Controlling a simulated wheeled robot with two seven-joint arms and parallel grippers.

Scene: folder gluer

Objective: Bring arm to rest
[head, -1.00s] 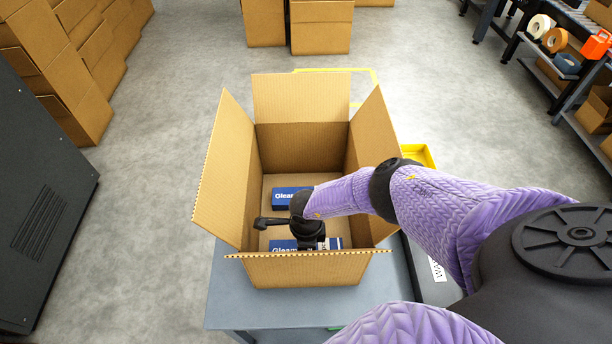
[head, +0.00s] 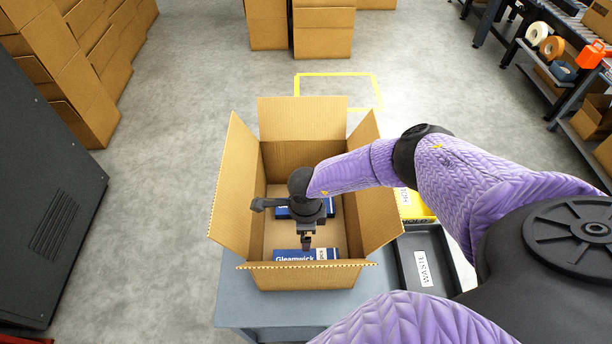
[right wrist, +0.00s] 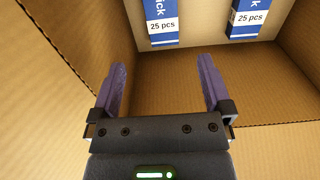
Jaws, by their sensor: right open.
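My right gripper (head: 307,244) is over the open cardboard box (head: 320,276), pointing down into it. In the right wrist view its two purple fingers (right wrist: 162,88) are apart with nothing between them. Two blue and white Gleamwick cartons lie flat in the box. The near carton (head: 295,255) is below the gripper, close to the front wall. The far carton (head: 284,213) is partly hidden behind my wrist. In the right wrist view the ends of both cartons (right wrist: 162,22) (right wrist: 249,18) show beyond the fingertips, apart from them. My left gripper is not in view.
The box stands on a grey table (head: 232,297) with its flaps raised around the gripper. A dark cabinet (head: 50,190) stands at left.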

